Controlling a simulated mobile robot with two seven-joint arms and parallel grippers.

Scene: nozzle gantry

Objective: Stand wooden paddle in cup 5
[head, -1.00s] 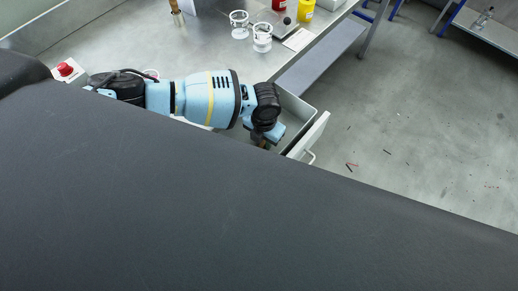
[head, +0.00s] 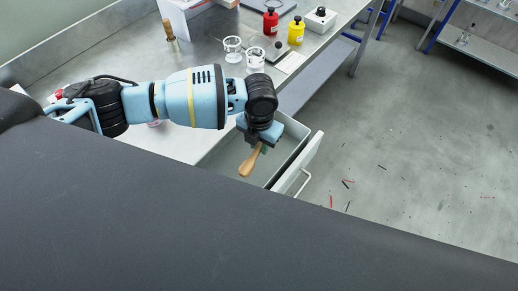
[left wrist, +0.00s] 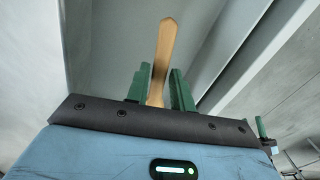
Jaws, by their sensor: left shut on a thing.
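My left gripper (head: 262,143) is shut on the wooden paddle (head: 247,164) over the open drawer. The paddle tilts, its free end pointing down and left in the head view. In the left wrist view the paddle (left wrist: 165,45) stands between the green fingers of my left gripper (left wrist: 160,84). Two clear cups stand on the bench, a left cup (head: 232,47) and a right cup (head: 255,61). I cannot read any number on them, so I cannot tell which is cup 5. My right gripper is not in view.
The open drawer (head: 299,160) sticks out from the steel bench (head: 110,62). A red bottle (head: 270,22), a yellow bottle (head: 296,33) and a knobbed box (head: 320,18) stand beyond the cups. A wooden-handled tool (head: 169,30) stands farther left.

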